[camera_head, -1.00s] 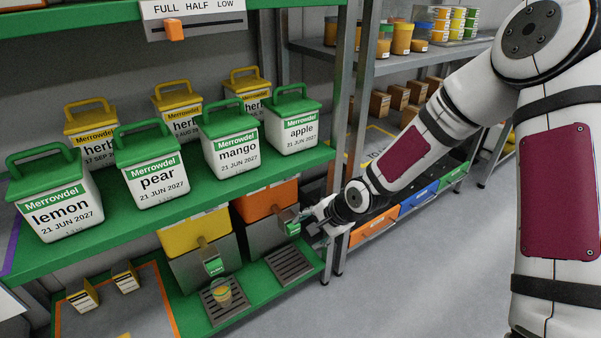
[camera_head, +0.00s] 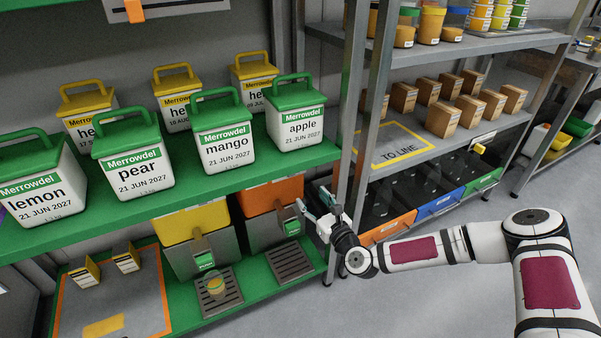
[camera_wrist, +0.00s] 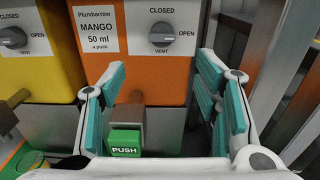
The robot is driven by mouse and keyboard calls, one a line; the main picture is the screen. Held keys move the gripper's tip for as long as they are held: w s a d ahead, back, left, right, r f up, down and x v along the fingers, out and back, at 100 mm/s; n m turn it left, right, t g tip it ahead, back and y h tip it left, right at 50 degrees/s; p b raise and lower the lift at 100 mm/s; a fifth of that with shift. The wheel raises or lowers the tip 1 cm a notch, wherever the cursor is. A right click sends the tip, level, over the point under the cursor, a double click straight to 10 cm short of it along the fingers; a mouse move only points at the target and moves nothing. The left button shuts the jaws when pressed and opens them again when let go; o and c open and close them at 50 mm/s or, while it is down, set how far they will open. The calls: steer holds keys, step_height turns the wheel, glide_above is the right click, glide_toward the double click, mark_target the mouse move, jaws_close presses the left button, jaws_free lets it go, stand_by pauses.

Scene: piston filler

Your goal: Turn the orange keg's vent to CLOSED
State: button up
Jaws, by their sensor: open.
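The orange keg (camera_head: 276,197) stands on the green rack's lower level, right of the yellow keg (camera_head: 181,227). In the wrist view the orange keg (camera_wrist: 157,77) bears a "MANGO 50 ml a push" label. Its grey vent knob (camera_wrist: 162,36) sits top right of that label, with CLOSED above and OPEN to the right. The knob's bar lies about level, towards OPEN. My gripper (camera_head: 314,199) is open and empty at the keg's front right. In the wrist view its teal-padded fingers (camera_wrist: 163,66) spread below the knob, on either side of the green PUSH tap (camera_wrist: 125,140).
The yellow keg's own vent knob (camera_wrist: 13,37) is at the wrist view's left. A grey rack post (camera_head: 359,120) rises just right of my gripper. Lidded tubs, such as the apple tub (camera_head: 296,118), stand on the shelf above.

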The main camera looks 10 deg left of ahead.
steer(key=b+x, duration=0.3)
steer(key=x, duration=1)
steer(key=shift+w+a, duration=0.15)
steer(key=shift+w, duration=0.2)
steer(key=c, duration=1.2)
steer(key=shift+o, duration=0.2)
